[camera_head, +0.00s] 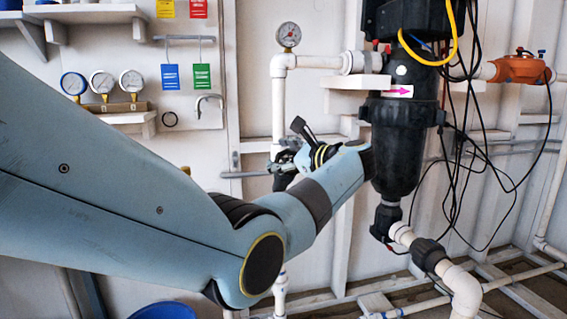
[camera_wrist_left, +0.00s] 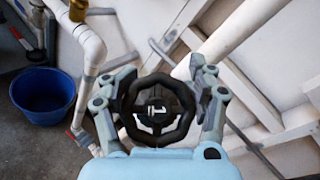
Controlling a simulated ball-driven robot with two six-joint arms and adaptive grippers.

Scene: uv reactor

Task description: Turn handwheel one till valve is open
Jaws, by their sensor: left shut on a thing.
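Handwheel one (camera_wrist_left: 156,112) is a black round wheel with a white mark like a "1" on its hub, in the middle of the left wrist view. My left gripper (camera_wrist_left: 158,100) is shut on it, with one grey finger on each side of the rim. In the head view my left gripper (camera_head: 290,160) is beside the white vertical pipe, mostly hidden behind my wrist. Only dark parts of the wheel area show there. The valve's inside cannot be seen. My right gripper is not in view.
A black filter housing (camera_head: 397,140) with cables hangs right of my left wrist. A pressure gauge (camera_head: 288,36) tops the white pipe (camera_head: 278,100). Several gauges stand on a shelf (camera_head: 125,117) at left. A blue tub (camera_wrist_left: 45,92) sits on the floor.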

